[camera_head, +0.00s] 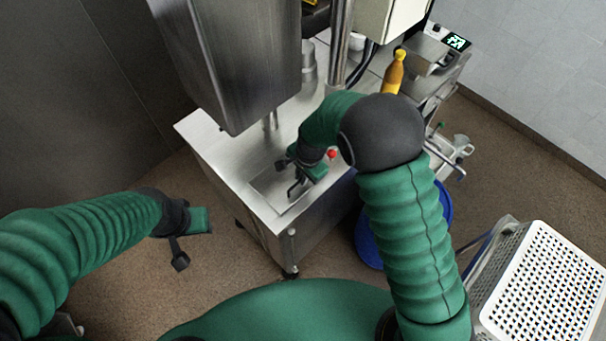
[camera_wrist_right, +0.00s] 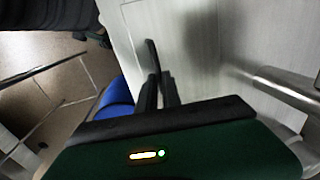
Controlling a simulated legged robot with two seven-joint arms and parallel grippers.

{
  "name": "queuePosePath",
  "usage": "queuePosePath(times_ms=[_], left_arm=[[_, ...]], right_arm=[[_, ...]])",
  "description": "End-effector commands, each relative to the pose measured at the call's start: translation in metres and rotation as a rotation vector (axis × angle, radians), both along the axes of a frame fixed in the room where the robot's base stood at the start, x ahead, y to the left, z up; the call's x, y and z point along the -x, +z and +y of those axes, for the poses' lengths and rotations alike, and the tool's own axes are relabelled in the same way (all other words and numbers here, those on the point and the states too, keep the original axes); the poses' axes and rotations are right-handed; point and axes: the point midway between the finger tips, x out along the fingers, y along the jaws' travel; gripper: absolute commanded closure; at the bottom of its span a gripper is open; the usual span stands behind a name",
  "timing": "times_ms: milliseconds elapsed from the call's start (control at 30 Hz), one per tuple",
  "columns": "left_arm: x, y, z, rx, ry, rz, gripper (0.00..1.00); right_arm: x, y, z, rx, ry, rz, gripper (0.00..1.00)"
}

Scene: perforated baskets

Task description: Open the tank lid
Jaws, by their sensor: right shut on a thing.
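The tank lid (camera_head: 268,187) is a square steel panel in the front corner of the steel worktop (camera_head: 203,145); it looks flat. My right gripper (camera_head: 293,188) is over the lid, pointing down and shut on part of it. The gripped part is hidden by the fingers. In the right wrist view, the dark fingers (camera_wrist_right: 155,75) are close together against the pale steel. My left gripper (camera_head: 190,240) hangs over the floor left of the tank, clear of it; its jaw opening is hard to make out.
A large steel housing (camera_head: 235,60) stands over the worktop's left part. A blue bin (camera_head: 367,243) and a white perforated basket (camera_head: 540,285) are at right. Floor at front left is free.

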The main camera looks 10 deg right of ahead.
Motion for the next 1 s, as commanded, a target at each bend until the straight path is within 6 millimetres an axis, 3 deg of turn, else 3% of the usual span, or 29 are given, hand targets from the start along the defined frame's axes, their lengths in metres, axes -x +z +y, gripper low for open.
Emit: queuePosePath(times_ms=[33, 200, 333, 1000], left_arm=[[0.000, 0.013, 0.000, 0.000, 0.000, 0.000, 0.64], [0.000, 0.041, 0.000, 0.000, 0.000, 0.000, 0.64], [0.000, 0.054, 0.000, 0.000, 0.000, -0.001, 0.64], [0.000, 0.052, 0.000, 0.000, 0.000, 0.000, 0.64]], right_arm=[[-0.001, 0.010, 0.002, 0.010, 0.003, 0.013, 1.00], [-0.008, 0.024, 0.006, 0.068, 0.006, 0.087, 1.00], [-0.015, 0.032, 0.011, 0.123, 0.006, 0.162, 1.00], [-0.051, 0.059, 0.036, 0.124, 0.002, 0.168, 1.00]])
